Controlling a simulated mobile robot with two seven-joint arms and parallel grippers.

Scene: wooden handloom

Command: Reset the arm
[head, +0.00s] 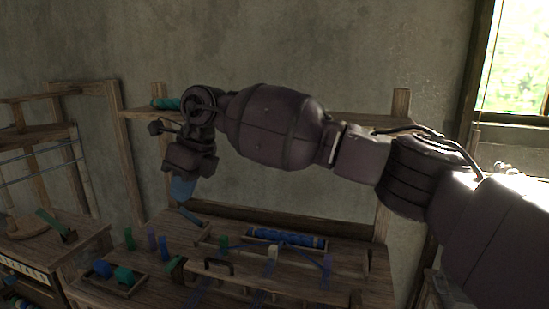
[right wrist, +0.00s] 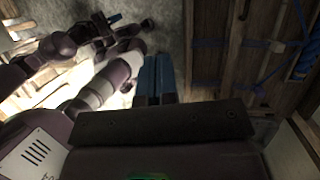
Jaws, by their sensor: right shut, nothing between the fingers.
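My right arm reaches in from the right across the head view. Its right gripper (head: 183,191) hangs down at the arm's end, its blue fingers above the back left of the wooden table (head: 340,287). In the right wrist view the blue fingers of the right gripper (right wrist: 158,62) lie side by side, shut, with nothing between them.
A blue roll (head: 287,238) lies in a tray at the table's back. Green and blue spools (head: 125,275) sit at its left. A wooden loom frame (head: 75,165) stands at the left. A shelf (head: 345,119) runs along the wall behind my arm.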

